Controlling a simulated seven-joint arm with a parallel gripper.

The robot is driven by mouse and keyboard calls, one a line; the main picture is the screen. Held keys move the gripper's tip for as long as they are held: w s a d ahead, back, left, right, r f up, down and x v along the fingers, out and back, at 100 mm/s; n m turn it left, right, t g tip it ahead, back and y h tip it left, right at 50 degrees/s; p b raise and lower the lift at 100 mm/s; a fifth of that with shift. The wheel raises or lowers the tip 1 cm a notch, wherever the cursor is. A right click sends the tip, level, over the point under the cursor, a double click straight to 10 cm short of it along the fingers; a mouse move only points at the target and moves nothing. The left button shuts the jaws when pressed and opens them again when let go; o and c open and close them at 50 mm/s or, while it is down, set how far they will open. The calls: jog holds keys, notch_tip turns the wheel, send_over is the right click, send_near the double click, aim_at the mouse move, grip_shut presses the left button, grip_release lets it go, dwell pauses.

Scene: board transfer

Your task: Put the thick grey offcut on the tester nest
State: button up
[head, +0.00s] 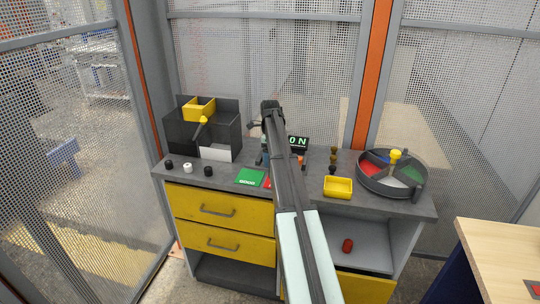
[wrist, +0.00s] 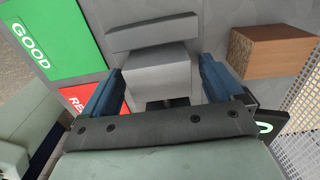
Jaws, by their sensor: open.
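In the wrist view my gripper (wrist: 160,85) is open, its two blue fingers apart. A pale grey block (wrist: 155,75) lies between them, with a gap at least on the right side. A darker grey bar (wrist: 152,30) lies just beyond it. I cannot tell for certain which grey piece is the thick offcut and which belongs to the tester nest. The tester's display (head: 298,141) shows "0 N" behind my arm in the head view, and its edge appears in the wrist view (wrist: 265,128). My arm hides the gripper and the nest in the head view.
A green GOOD mat (head: 250,177) and a red mat (wrist: 77,100) lie left of the gripper. A brown block (wrist: 270,50) stands to the right. A yellow tray (head: 338,187) and a divided round tray (head: 362,183) are on the right of the bench; a black box (head: 222,140) stands left.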

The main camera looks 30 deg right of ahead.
notch_tip(320, 180, up, 12)
jog(key=shift+r, duration=0.15)
dwell(0.5)
jog(key=shift+o, duration=0.4)
jog(key=shift+o, duration=0.3)
jog(key=shift+s+d, duration=0.1)
jog(key=shift+d, duration=0.15)
jog(key=s+d+r+m+t, duration=0.1)
jog(key=s+d+r+m, duration=0.15)
jog(key=s+d, duration=0.6)
jog(key=s+d+r+m+t, duration=0.1)
jog(key=s+d+r, duration=0.3)
jog(key=s+d, duration=0.45)
jog(key=a+r+n+t+y, duration=0.1)
jog(key=a+n+y, duration=0.25)
jog(key=a, duration=0.35)
jog(key=x, duration=0.9)
jog(key=shift+d+f, duration=0.2)
jog(key=shift+f, duration=0.1)
jog(key=shift+s+r, duration=0.15)
